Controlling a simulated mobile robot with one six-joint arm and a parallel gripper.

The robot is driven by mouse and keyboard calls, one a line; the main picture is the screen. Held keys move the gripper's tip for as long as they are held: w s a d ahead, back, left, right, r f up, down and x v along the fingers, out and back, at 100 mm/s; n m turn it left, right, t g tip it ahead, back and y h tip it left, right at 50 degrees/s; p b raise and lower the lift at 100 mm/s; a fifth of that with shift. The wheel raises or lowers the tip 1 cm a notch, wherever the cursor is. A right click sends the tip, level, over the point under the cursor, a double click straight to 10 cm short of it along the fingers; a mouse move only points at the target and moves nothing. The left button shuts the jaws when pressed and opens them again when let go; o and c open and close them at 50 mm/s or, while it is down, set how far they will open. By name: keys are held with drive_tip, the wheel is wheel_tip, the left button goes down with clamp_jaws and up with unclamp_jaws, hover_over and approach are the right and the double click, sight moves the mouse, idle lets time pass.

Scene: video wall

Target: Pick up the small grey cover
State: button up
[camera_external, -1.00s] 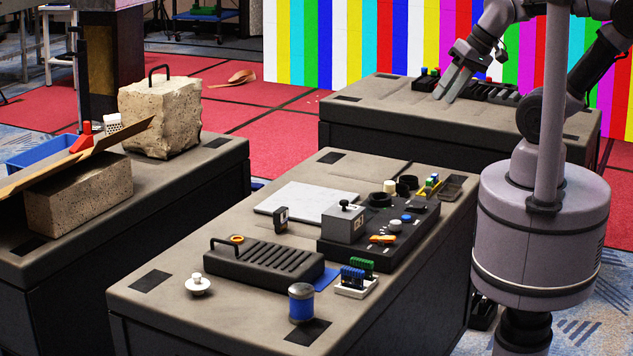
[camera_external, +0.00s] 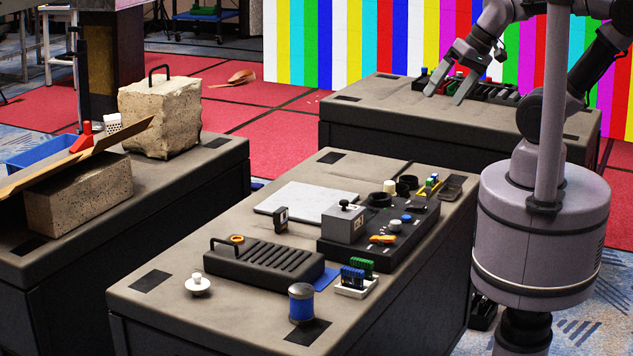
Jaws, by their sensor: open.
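A small grey box-shaped cover (camera_external: 343,222) with a black knob on top sits on the left part of a black control panel (camera_external: 385,258) on the near table. I cannot tell for certain that it is the cover named in the task. My gripper (camera_external: 444,96) is open, fingers pointing down, over the back table, well behind the panel and apart from the grey cover. Between and behind its fingers are small dark and red items (camera_external: 449,80); I cannot tell whether the fingers touch anything.
A ribbed black block with a handle (camera_external: 262,264), a blue-and-grey cylinder (camera_external: 301,304), a white knob (camera_external: 197,285) and a white plate (camera_external: 303,203) share the near table (camera_external: 160,310). A dark rack (camera_external: 495,90) stands on the back table (camera_external: 380,105). Stone blocks (camera_external: 160,115) stand left.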

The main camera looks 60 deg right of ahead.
drive_tip(key=w+m+g+p, duration=0.1)
drive_tip(key=w+m+g, duration=0.15)
drive_tip(key=w, duration=0.35)
drive_tip(key=m+g+y+p, duration=0.2)
drive_tip(key=m+g+p, duration=0.1)
drive_tip(key=m, duration=0.8)
hover_over(345, 208)
drive_tip(key=d, duration=0.6)
wheel_tip(345, 208, down, 17)
drive_tip(key=b+x, duration=0.2)
drive_tip(key=x, duration=0.3)
drive_tip(key=b+x, duration=0.3)
drive_tip(key=x, duration=0.2)
drive_tip(key=shift+s+a+f, duration=0.15)
drive_tip(key=shift+s+f, duration=0.1)
drive_tip(key=shift+f, duration=0.15)
drive_tip(key=b+x, duration=0.1)
drive_tip(key=x, duration=0.1)
drive_tip(key=b+x, duration=0.1)
drive_tip(key=x, duration=0.1)
drive_tip(key=b+x, duration=0.1)
drive_tip(key=x, duration=0.1)
drive_tip(key=shift+w+f, duration=0.1)
drive_tip(key=shift+w, duration=0.2)
drive_tip(key=shift+c, duration=0.9)
drive_tip(key=c, duration=1.3)
